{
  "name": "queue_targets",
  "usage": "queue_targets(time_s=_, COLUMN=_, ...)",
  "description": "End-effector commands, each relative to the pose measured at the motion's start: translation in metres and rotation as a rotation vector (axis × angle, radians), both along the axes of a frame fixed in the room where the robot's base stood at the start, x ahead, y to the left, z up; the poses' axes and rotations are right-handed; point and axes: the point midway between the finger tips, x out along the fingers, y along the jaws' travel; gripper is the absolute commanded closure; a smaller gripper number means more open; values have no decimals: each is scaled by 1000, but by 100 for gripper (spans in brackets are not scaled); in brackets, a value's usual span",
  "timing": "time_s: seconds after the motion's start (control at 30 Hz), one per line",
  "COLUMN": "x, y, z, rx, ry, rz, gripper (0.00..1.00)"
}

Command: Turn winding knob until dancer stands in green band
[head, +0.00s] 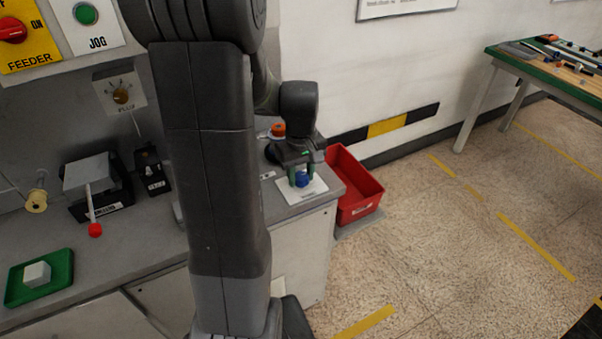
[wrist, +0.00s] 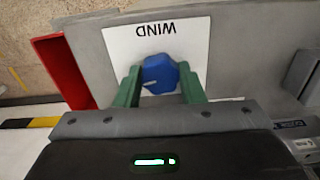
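The winding knob (wrist: 160,75) is blue and sits on a white plate marked WIND (wrist: 118,47), which looks upside down in the wrist view. In the head view the knob (head: 303,180) is at the right end of the grey bench. My gripper (wrist: 160,82) points down over it, with one green finger on each side. Both fingers appear to touch the knob's sides, so it looks shut on the knob. My gripper (head: 302,174) also shows in the head view. I cannot make out a dancer or a green band in either view.
A red bin (head: 358,190) stands on the floor beside the bench's right end. An orange-topped button (head: 278,130) is just behind my gripper. A lever with a red ball (head: 95,229) and a green tray (head: 62,281) with a white block are at left. My arm hides the bench's middle.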

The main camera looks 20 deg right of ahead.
Motion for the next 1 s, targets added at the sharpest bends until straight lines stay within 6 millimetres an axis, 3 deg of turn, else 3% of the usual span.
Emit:
queue_targets(time_s=0.47, x=0, y=0, z=1, rx=0, ry=0, rz=-84, gripper=87)
queue_targets(time_s=1.0, x=1, y=0, z=1, rx=-1, ry=0, rz=-498, gripper=87)
